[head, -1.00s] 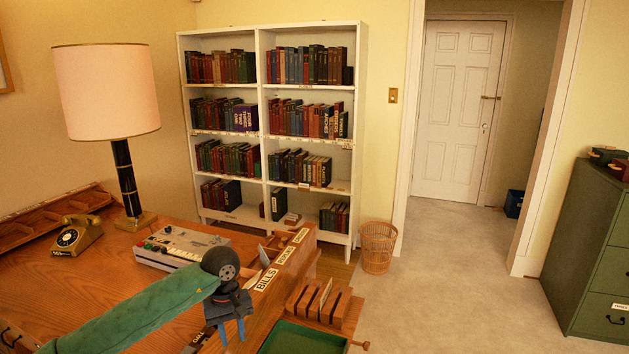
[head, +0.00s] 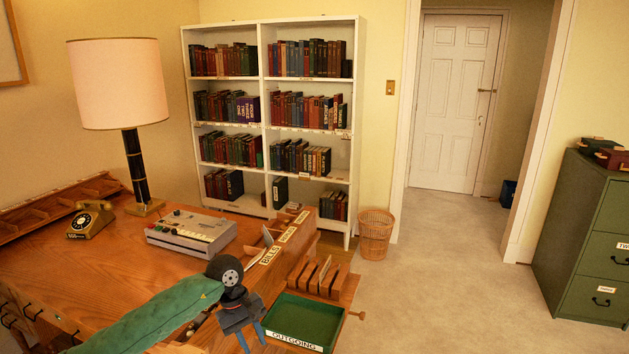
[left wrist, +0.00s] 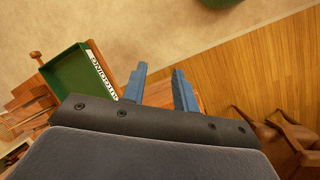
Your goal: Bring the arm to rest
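My left arm comes in from the left in the head view, its green sleeve stretched over the desk (head: 110,258). My left gripper (head: 253,338) points down beside the green OUTGOING tray (head: 318,312), at its left. In the left wrist view its two blue fingers (left wrist: 160,87) stand apart with nothing held between them. The OUTGOING tray (left wrist: 72,90) lies left of the fingers there. The wooden floor shows beyond and right of the fingertips. My right gripper is in neither view.
A wooden sorter labelled BILLS (head: 283,250) and a slotted wooden rack (head: 338,290) stand close to the gripper. A grey console (head: 190,232), gold telephone (head: 90,218) and lamp (head: 115,85) are on the desk. Clear carpet (head: 450,270) lies right, before a green cabinet (head: 580,240).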

